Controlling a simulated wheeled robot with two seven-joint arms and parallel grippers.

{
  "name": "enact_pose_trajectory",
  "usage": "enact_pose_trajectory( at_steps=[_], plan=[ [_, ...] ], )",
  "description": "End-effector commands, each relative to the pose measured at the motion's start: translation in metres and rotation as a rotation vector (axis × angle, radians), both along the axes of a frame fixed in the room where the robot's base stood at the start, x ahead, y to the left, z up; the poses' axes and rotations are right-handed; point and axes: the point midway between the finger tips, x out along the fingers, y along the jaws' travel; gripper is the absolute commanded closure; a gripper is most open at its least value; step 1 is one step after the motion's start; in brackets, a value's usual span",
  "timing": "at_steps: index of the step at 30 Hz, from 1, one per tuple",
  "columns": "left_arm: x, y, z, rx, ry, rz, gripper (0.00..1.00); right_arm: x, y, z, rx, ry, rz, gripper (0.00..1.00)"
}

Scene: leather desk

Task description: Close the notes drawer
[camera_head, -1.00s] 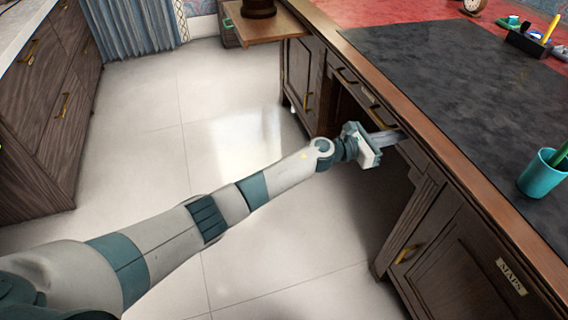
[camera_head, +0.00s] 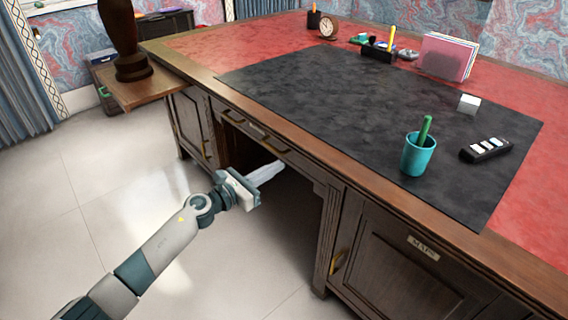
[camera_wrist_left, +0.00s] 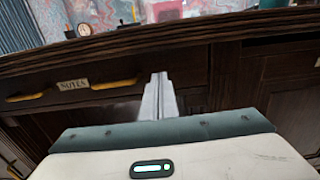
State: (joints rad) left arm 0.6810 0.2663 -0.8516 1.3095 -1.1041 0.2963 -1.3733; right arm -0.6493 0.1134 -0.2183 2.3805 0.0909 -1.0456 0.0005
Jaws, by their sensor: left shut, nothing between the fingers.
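The notes drawer (camera_head: 255,131) is the dark wood front under the desk's near edge, with two brass handles. In the left wrist view its NOTES label (camera_wrist_left: 73,85) shows between the handles. The front looks about level with the desk frame, with no open drawer box visible. My left gripper (camera_head: 278,167) is shut and empty, its fingers pointing at the right part of the drawer, slightly below and in front of it. In the left wrist view the shut fingers (camera_wrist_left: 160,80) stand right of the right handle; contact cannot be told. My right gripper is out of view.
The desk top has a black mat (camera_head: 330,100), a teal cup (camera_head: 418,157) with a green pen, and a black remote-like item (camera_head: 486,150). A MAPS cupboard (camera_head: 400,265) is at right. A side shelf (camera_head: 150,90) bears a dark vase-like object. The floor at left is clear.

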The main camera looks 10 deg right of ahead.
Motion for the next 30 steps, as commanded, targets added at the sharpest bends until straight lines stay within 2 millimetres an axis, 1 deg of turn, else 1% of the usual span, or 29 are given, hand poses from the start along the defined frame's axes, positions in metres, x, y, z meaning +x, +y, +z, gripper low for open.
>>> enact_pose_trajectory(
  at_steps=[1,6,12,17,30],
  plan=[
    [-0.006,0.009,-0.001,0.002,0.000,0.000,1.00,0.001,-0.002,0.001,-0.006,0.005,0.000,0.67],
    [-0.022,0.032,-0.001,0.002,0.000,0.000,1.00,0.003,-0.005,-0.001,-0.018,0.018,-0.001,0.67],
    [-0.033,0.048,-0.001,0.002,0.001,0.000,1.00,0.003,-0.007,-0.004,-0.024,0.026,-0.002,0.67],
    [-0.036,0.052,-0.001,0.001,0.001,-0.001,1.00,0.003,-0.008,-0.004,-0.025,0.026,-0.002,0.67],
    [-0.036,0.052,-0.001,0.000,0.001,0.000,1.00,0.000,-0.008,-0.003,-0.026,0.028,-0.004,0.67]
  ],
)
